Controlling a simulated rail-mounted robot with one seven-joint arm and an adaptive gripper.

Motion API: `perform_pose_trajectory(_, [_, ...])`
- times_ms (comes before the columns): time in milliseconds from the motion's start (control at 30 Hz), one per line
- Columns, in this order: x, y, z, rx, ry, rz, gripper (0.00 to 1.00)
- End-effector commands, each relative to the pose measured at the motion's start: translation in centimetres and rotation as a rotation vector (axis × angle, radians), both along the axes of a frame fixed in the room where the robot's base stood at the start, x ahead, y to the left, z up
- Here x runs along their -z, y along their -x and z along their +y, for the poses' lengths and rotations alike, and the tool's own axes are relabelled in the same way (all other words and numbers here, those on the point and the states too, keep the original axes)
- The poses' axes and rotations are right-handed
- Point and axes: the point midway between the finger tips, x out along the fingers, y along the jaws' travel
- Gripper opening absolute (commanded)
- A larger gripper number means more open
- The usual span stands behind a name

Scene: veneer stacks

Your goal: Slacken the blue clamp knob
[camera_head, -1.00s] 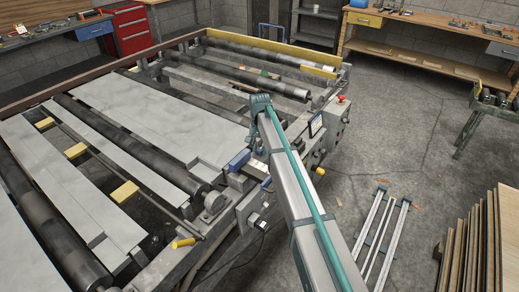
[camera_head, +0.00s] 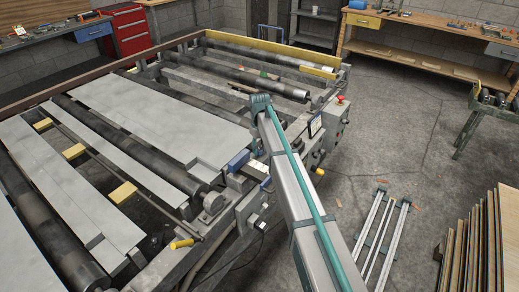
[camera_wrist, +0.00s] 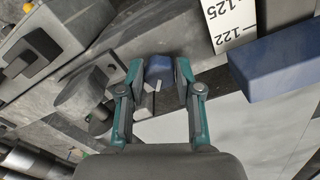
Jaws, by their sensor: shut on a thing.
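The blue clamp knob (camera_wrist: 158,69) is near the top middle of the wrist view, between the two teal fingers of my gripper (camera_wrist: 160,78). In the head view, my arm hides the knob and the fingers.
A white scale (camera_wrist: 230,20) marked 122 and 125 and a larger blue block (camera_wrist: 285,60) lie right of the knob. A grey sheet (camera_head: 165,115) lies on the roller frame.

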Motion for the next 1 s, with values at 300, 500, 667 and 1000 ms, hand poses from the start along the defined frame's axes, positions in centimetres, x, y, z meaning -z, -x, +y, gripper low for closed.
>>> perform_pose_trajectory(300, [-0.04,-0.1,-0.06,-0.297,-0.001,-0.001,0.0])
perform_pose_trajectory(500, [-0.04,-0.15,-0.09,-0.46,-0.001,-0.001,0.0])
perform_pose_trajectory(667, [-0.04,-0.18,-0.11,-0.56,-0.001,-0.001,0.0])
perform_pose_trajectory(1000, [-0.05,-0.21,-0.12,-0.666,-0.001,-0.001,0.0])
